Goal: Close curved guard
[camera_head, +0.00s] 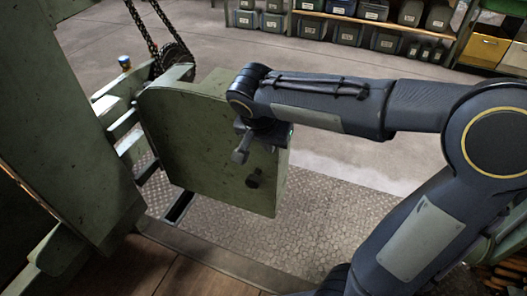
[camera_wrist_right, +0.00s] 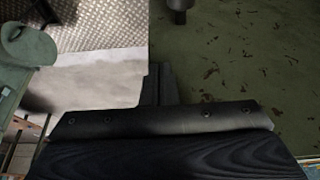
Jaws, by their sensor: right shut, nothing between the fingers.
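The curved guard (camera_head: 190,145) is a worn green panel at the left-centre of the head view, standing out from the machine over the metal floor plate. Its green face also fills the right of the wrist view (camera_wrist_right: 240,65). My right gripper (camera_head: 241,150) is shut and empty by the guard's right part. Its fingertips (camera_wrist_right: 158,85) lie along the guard's edge; I cannot tell whether they touch. My left gripper is not in view.
The green machine body (camera_head: 65,120) stands at the left, with a chain (camera_head: 143,30) above the guard. A tread-plate floor (camera_head: 325,215) lies below and right of the guard. Shelves with several bins (camera_head: 345,33) stand at the back. Grey floor between is clear.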

